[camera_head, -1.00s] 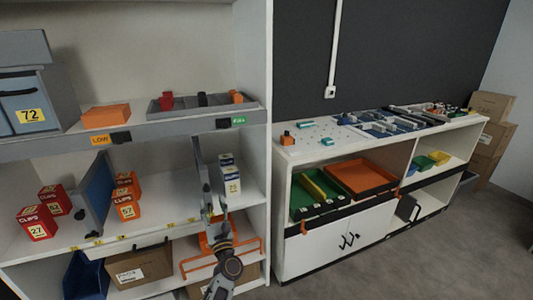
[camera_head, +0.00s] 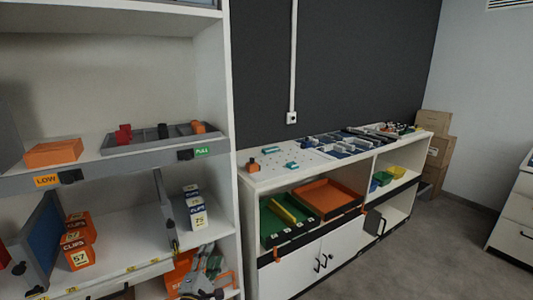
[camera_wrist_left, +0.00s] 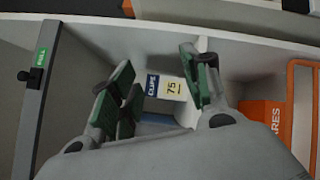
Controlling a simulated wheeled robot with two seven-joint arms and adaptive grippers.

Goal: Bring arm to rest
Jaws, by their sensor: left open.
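My left gripper (camera_head: 207,262) is low in front of the shelf in the head view. Its jaws are open and empty. In the left wrist view its two green-padded fingers (camera_wrist_left: 158,75) stand apart. A white and blue clips box marked 75 (camera_head: 196,210) stands on the shelf beyond the gripper. It also shows between the fingers in the left wrist view (camera_wrist_left: 167,88), and I cannot tell how far off it is. My right gripper is not in view.
Orange clips boxes (camera_head: 80,257) stand left on the same shelf, beside a blue divider (camera_head: 43,238). An orange bin (camera_head: 180,272) is below. A low white cabinet (camera_head: 345,236) with trays is to the right. The grey floor (camera_head: 420,255) at right is clear.

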